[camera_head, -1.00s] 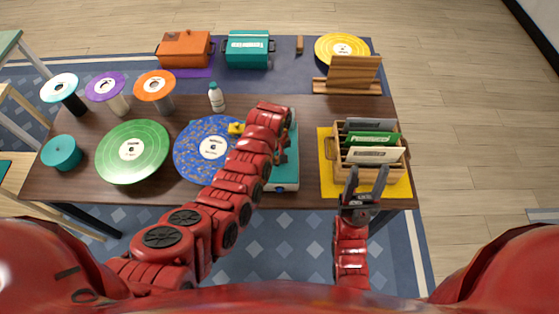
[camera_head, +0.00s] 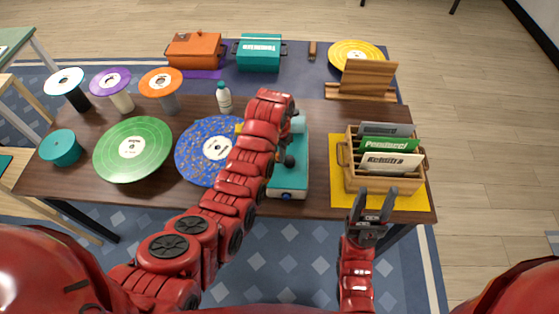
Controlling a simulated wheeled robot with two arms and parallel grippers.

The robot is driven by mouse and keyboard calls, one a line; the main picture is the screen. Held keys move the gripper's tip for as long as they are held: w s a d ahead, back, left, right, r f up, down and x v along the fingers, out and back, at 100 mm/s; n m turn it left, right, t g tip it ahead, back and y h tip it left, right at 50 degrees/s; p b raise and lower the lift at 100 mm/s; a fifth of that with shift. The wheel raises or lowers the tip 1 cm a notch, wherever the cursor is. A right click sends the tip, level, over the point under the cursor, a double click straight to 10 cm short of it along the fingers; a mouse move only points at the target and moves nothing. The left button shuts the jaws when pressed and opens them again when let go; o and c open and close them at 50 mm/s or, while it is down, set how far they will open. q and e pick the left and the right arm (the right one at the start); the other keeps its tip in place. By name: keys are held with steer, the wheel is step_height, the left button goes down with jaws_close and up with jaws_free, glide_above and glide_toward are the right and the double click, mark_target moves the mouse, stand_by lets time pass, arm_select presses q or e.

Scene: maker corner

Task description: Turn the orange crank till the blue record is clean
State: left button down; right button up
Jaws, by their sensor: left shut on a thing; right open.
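The blue record (camera_head: 197,158) lies flat at the left side of the teal machine (camera_head: 290,180). Orange-brown specks cover its blue surface around a white label. My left arm crosses over the record's right part and bends down at the machine. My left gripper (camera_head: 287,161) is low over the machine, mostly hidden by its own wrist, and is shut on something. The orange crank cannot be made out; it is hidden at that gripper. My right gripper (camera_head: 374,205) is open and empty, in front of the wooden record crate.
The wooden crate (camera_head: 349,170) with several sleeves stands on a yellow mat (camera_head: 337,196) at the right. A green record (camera_head: 115,165), a teal round container (camera_head: 60,148), a white bottle (camera_head: 224,97) and several discs on stands occupy the left.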

arm_select(q)
steer(key=m+b, duration=0.1)
steer(key=w+m+b, duration=0.1)
steer(key=shift+w+a+f+m, duration=0.1)
steer(key=shift+f+m, duration=0.05)
steer(key=shift+m, duration=0.25)
steer(key=m+b, duration=0.2)
steer(key=w+m+b, duration=0.1)
steer(key=m+b, duration=0.1)
steer(key=shift+w, duration=0.2)
steer(key=m+b, duration=0.1)
steer(key=m, duration=0.1)
steer(key=w+d+m+b, duration=0.1)
steer(key=m+b, duration=0.1)
steer(key=shift+m, duration=0.3)
steer(key=shift+w+d+m+b, duration=0.25)
steer(key=shift+d+m+b, duration=0.1)
steer(key=shift+m+b, duration=0.65)
steer(key=shift+r, duration=0.2)
steer(key=c, duration=0.7)
jaws_free()
steer(key=shift+c, duration=0.2)
